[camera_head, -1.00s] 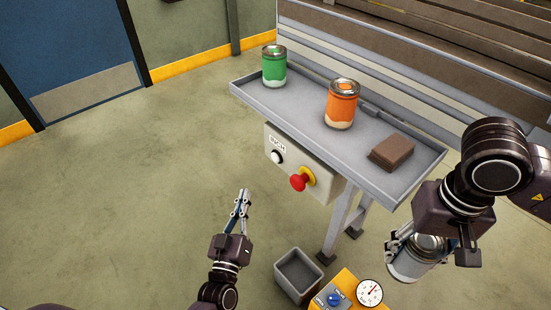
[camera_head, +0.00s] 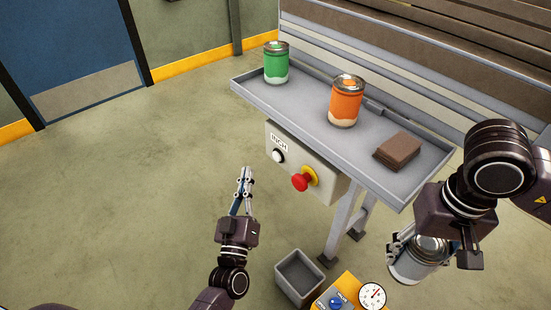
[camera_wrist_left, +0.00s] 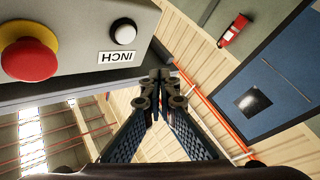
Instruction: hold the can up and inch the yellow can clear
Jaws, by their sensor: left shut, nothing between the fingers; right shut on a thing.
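My right gripper (camera_head: 396,246) is shut on a silver-grey can (camera_head: 420,262) and holds it up at the lower right, clear of the grey shelf. My left gripper (camera_head: 245,172) is shut and empty, below and left of the control box (camera_head: 333,187). The box carries a white button (camera_head: 278,156) labelled INCH and a red knob (camera_head: 300,182) on a yellow ring. In the left wrist view the closed fingers (camera_wrist_left: 155,78) are apart from the white button (camera_wrist_left: 123,34), to its lower right. I see no yellow can; an orange can (camera_head: 345,104) and a green can (camera_head: 276,64) stand on the shelf.
The grey shelf (camera_head: 305,110) also holds brown pads (camera_head: 397,151). A grey bin (camera_head: 299,276) and a yellow unit (camera_head: 345,290) with a gauge stand below. The floor at left is clear.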

